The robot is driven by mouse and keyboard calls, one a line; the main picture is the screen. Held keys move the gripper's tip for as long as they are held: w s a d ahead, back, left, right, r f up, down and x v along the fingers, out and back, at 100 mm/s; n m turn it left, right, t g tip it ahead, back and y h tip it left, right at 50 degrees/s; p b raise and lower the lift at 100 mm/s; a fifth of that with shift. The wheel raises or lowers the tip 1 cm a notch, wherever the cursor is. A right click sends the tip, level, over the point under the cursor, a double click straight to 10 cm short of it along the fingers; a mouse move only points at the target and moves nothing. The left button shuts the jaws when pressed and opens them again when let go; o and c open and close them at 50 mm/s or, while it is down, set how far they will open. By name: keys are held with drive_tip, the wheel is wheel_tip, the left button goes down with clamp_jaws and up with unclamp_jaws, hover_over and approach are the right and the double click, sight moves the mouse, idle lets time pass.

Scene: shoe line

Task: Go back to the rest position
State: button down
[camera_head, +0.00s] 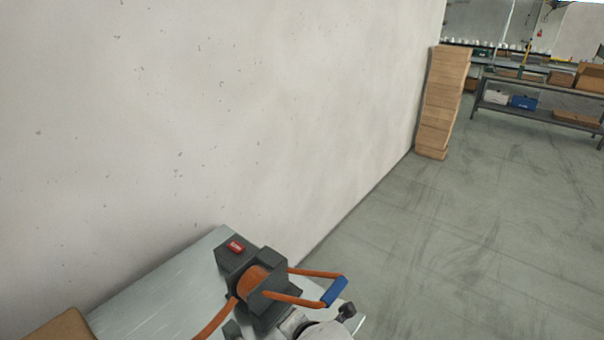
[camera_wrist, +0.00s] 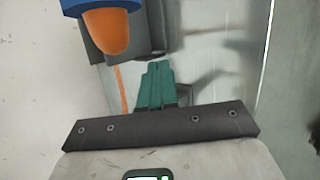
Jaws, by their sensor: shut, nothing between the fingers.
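The fingers are over a grey metal surface, close to a dark device that fills part of the upper left. An orange rounded part with a blue band (camera_wrist: 107,30) is at the top left, apart from the fingers. In the head view the fingers cannot be seen; a pale grey rounded part with a dark knob is cut off at the bottom edge.
A metal table (camera_head: 165,296) stands against the pale wall (camera_head: 200,110). On it is a dark device (camera_head: 262,290) with orange arms and a blue grip, beside a brown box (camera_head: 58,328). Stacked boxes (camera_head: 444,100) and shelving (camera_head: 545,112) stand far right. The floor (camera_head: 470,240) between is clear.

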drive_tip(key=s+d+f+m+g+h, duration=0.2)
drive_tip(key=s+d+f+m+g, duration=0.1)
drive_tip(key=s+d+m, duration=1.1)
drive_tip(key=s+d+f+m+g+h, duration=0.1)
drive_tip(key=s+d+f+m+g, duration=0.2)
drive_tip(key=s+d+m, duration=1.1)
drive_tip(key=s+d, duration=0.1)
drive_tip(key=s, duration=0.2)
drive_tip(key=shift+m+h, duration=0.3)
drive_tip(key=shift+h, duration=0.1)
